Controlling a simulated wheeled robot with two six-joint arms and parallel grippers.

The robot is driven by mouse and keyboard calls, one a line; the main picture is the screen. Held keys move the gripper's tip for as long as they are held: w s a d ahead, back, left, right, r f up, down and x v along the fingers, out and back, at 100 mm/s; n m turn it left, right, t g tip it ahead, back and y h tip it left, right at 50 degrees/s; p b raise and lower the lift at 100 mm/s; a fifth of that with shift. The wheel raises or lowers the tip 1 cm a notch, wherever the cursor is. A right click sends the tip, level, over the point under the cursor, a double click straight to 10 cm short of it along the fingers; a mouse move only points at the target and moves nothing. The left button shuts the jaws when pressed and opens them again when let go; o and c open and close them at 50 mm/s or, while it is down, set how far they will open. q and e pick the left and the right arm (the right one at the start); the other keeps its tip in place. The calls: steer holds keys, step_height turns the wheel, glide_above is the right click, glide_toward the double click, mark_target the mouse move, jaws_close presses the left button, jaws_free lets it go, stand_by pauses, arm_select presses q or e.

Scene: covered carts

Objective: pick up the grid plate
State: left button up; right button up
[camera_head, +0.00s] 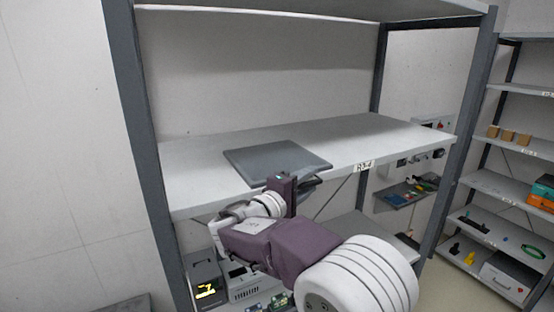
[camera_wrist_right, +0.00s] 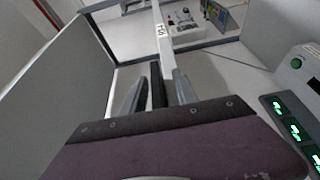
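The grid plate (camera_head: 275,156) is a flat, dark grey square. It lies on the shelf board (camera_head: 385,135), close to the front edge. My right gripper (camera_head: 306,180) is at the plate's front edge, and my own wrist hides part of that edge. In the right wrist view, the gripper (camera_wrist_right: 157,92) has its two grey fingers apart. A dark narrow bar, which looks like the plate's edge (camera_wrist_right: 157,76), lies between them with gaps showing on both sides. No grid pattern can be made out. My left gripper is not in view.
A label (camera_head: 364,166) is on the board's front edge. Grey uprights (camera_head: 138,120) and an upper board frame the bay. Devices (camera_head: 240,280) stand below. Another rack (camera_head: 510,190) with small goods is at the right. The board beside the plate is clear.

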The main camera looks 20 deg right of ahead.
steer(key=shift+s+a, duration=0.1)
steer(key=shift+a, duration=0.05)
steer(key=c, duration=0.5)
steer(key=shift+s+a+r, duration=0.1)
steer(key=shift+a, duration=0.1)
jaws_close()
steer(key=shift+d, duration=0.1)
